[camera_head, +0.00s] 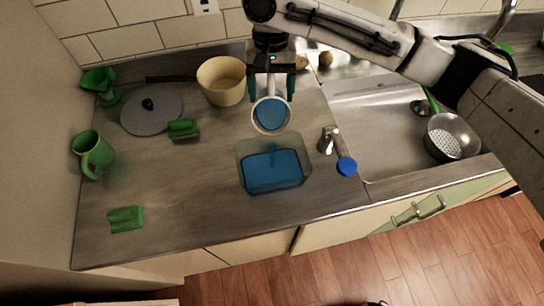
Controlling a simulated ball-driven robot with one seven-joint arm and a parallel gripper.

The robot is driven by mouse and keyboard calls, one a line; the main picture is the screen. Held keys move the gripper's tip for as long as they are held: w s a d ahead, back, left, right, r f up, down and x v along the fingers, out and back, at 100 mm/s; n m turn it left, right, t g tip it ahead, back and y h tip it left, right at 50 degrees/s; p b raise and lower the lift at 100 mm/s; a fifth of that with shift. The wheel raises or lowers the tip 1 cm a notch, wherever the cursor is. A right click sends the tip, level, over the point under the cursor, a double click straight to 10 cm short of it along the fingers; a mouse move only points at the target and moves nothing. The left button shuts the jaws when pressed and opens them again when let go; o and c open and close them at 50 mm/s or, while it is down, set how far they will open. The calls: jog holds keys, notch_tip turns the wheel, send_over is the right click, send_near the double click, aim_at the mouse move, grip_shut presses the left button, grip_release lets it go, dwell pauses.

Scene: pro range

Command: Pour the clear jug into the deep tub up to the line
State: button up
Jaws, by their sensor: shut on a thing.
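My gripper (271,87) is shut on the clear jug (258,124) and holds it above the far edge of the deep tub. The jug's round mouth faces the camera, and blue liquid shows inside it. The deep tub (243,150) is a clear rectangular container standing on the counter. Blue liquid (273,172) lies in the tub. No stream between jug and tub can be made out. The fill line on the tub cannot be made out at this size.
A cream pot (222,82), a grey lid (151,110) and a green sponge (183,128) lie left of the tub. A green mug (92,153) stands farther left. A metal shaker (327,139) and blue cap (347,166) are right, before the sink (378,160).

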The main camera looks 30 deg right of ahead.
jog(key=shift+s+a+r+t+b, duration=0.2)
jog(key=shift+r+t+b, duration=0.1)
jog(key=shift+b, duration=0.25)
dwell(0.9)
